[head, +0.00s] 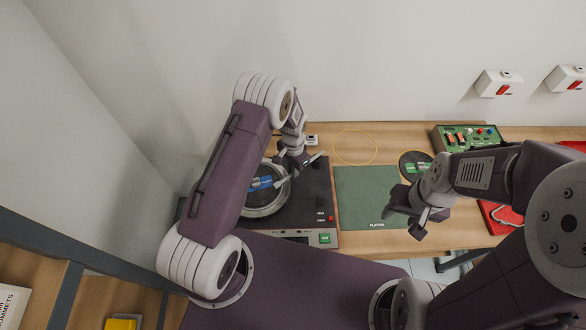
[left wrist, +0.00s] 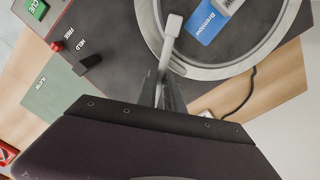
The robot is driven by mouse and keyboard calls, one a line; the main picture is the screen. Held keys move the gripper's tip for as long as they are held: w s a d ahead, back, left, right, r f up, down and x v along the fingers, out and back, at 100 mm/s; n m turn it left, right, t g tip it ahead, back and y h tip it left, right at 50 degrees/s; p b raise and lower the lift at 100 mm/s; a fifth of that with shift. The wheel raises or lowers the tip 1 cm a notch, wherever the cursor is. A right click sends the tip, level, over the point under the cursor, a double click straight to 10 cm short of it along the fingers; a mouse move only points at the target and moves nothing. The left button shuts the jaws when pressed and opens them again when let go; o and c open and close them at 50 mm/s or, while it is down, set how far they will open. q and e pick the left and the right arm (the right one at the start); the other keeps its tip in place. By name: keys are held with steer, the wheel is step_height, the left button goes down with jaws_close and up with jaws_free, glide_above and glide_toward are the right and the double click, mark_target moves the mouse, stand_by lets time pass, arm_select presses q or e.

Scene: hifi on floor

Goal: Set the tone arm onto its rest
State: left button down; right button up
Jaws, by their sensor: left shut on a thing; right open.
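The black record player (head: 318,190) stands on the table left of centre, with its round platter (head: 245,212) carrying a blue label. My left gripper (head: 296,165) is over the player's back right part. It is shut on the tone arm (left wrist: 171,45), a pale bar with a squared end, beside the platter rim in the left wrist view. The player's top shows the words FREE and HELD beside a red knob (left wrist: 57,46) and a dark post (left wrist: 86,63). I cannot tell which part is the rest. My right gripper (head: 408,218) is open and empty above the green mat.
The green mat (head: 365,190) lies right of the player. A yellow ring (head: 355,147), a dark disc (head: 412,160) and a circuit board (head: 470,137) lie farther back and right. A red tray (head: 495,222) is at the right. The wall closes off the back.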

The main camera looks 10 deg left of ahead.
arm_select(q)
steer(key=shift+s+d+n+b, duration=0.2)
steer(key=shift+s+d+n, duration=0.05)
steer(key=shift+d+n, duration=0.25)
steer(key=shift+s+d+n+b, duration=0.2)
steer(key=shift+d+n, duration=0.3)
steer(key=d+n, duration=0.2)
steer(key=s+d+n+b, duration=0.1)
steer(key=d+n, duration=0.1)
steer(key=shift+d+b, duration=0.25)
steer(key=shift+b, duration=0.05)
steer(key=d+n+b, duration=0.1)
steer(key=d+n, duration=0.1)
steer(key=n, duration=0.1)
steer(key=shift+d, duration=0.35)
steer(key=shift+w+d+n, duration=0.2)
steer(key=shift+d+n, duration=0.45)
steer(key=shift+n, duration=0.05)
steer(key=shift+r, duration=0.1)
steer(key=c, duration=1.6)
jaws_free()
steer(key=shift+o, duration=0.7)
steer(key=shift+b, duration=0.3)
